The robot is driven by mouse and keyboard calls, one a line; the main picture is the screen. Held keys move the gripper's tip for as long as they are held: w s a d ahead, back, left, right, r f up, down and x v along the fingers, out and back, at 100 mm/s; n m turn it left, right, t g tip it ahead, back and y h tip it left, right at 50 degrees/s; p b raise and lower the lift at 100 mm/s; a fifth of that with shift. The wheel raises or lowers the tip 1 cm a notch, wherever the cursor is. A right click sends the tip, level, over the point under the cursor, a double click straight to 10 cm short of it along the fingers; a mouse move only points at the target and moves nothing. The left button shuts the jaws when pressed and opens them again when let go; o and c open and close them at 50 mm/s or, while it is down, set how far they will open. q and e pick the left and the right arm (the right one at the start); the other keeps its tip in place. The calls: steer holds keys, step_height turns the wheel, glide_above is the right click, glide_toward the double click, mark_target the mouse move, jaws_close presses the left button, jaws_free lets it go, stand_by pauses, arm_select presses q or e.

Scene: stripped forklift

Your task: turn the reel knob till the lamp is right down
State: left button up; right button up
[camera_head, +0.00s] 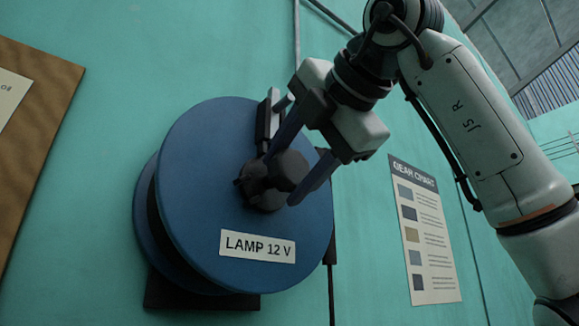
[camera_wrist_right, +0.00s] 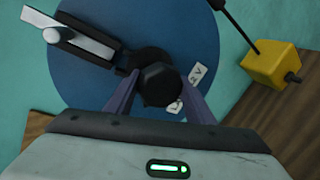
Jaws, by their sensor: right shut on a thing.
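The reel (camera_head: 195,190) is a blue drum on the green wall, with a "LAMP 12 V" label (camera_head: 257,246). Its dark faceted knob (camera_head: 262,190) sits near the middle of the face; it also shows in the right wrist view (camera_wrist_right: 160,84). My right gripper (camera_head: 281,178) reaches in from the upper right and is shut on the knob, one finger on each side. In the right wrist view the two fingers (camera_wrist_right: 158,98) flank the knob. No lamp can be made out for certain. My left gripper is out of view.
A grey and black lever-like part (camera_head: 268,118) sits on the reel face above the knob. A gear chart (camera_head: 424,230) hangs right of the reel, a brown board (camera_head: 35,130) at left. In the wrist view, a yellow box (camera_wrist_right: 272,66) meets a dark cable or rod.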

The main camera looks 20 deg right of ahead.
steer(key=shift+m, duration=0.3)
stand_by(0.4)
steer(key=o, duration=0.8)
steer(key=v, duration=1)
steer(key=shift+d, duration=0.15)
steer(key=shift+s, duration=0.1)
